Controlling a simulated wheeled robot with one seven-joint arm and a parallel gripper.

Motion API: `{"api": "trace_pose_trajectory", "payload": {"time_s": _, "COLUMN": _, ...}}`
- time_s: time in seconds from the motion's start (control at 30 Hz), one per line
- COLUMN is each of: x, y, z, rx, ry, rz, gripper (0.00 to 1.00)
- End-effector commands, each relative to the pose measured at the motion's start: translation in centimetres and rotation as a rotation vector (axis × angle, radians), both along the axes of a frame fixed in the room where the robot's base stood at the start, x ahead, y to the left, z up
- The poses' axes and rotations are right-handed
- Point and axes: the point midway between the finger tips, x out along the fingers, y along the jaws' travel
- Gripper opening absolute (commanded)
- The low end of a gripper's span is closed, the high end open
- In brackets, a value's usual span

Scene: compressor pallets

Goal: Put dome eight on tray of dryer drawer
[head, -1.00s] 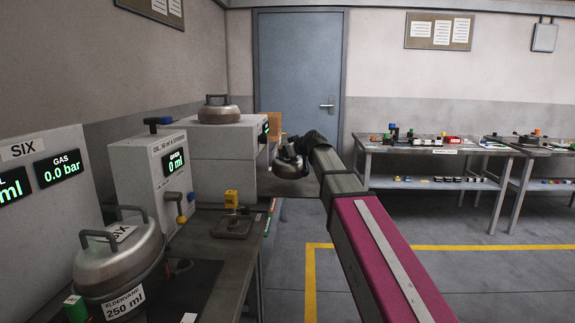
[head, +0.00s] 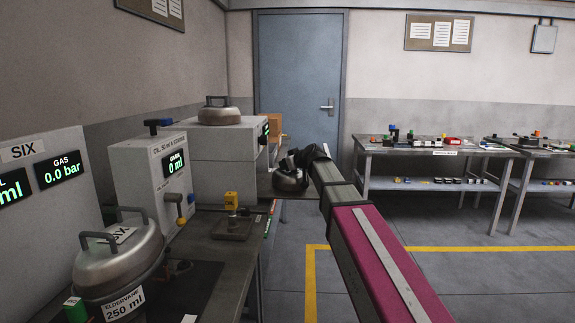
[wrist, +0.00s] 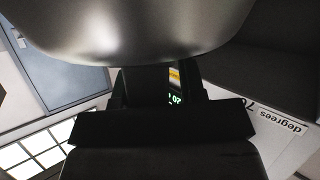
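A steel dome (head: 289,181) with a dark top is at the end of my arm in the head view; its number cannot be read. My gripper (head: 298,158) is at its top and appears shut on its handle. In the wrist view the dome's smooth metal side (wrist: 130,30) fills the upper part, and the dark gripper (wrist: 162,90) lies below it. The open dryer drawer tray (head: 265,184) sticks out of the pale dryer box (head: 222,157), and the dome is over it. Whether it touches the tray cannot be told.
Another dome (head: 219,112) stands on the dryer. A dome labelled SIX (head: 120,262) sits at the near left beside a station with displays (head: 45,180). A yellow block fixture (head: 232,215) is on the left bench. A parts bench (head: 430,150) stands at the back right.

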Motion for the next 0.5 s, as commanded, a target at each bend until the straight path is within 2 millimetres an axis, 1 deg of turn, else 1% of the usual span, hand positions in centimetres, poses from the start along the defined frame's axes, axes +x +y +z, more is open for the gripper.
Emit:
{"api": "trace_pose_trajectory", "payload": {"time_s": 0.13, "x": -0.2, "y": -0.2, "z": 0.1, "rx": 0.000, "ry": 0.000, "rz": 0.000, "gripper": 0.37}}
{"api": "trace_pose_trajectory", "payload": {"time_s": 0.23, "x": -0.9, "y": -0.7, "z": 0.4, "rx": 0.001, "ry": -0.001, "rz": 0.000, "gripper": 0.37}}
{"api": "trace_pose_trajectory", "payload": {"time_s": 0.37, "x": -2.6, "y": -1.9, "z": 1.3, "rx": 0.001, "ry": -0.002, "rz": -0.002, "gripper": 0.37}}
{"api": "trace_pose_trajectory", "payload": {"time_s": 0.5, "x": -4.7, "y": -3.6, "z": 2.3, "rx": 0.002, "ry": -0.002, "rz": -0.002, "gripper": 0.37}}
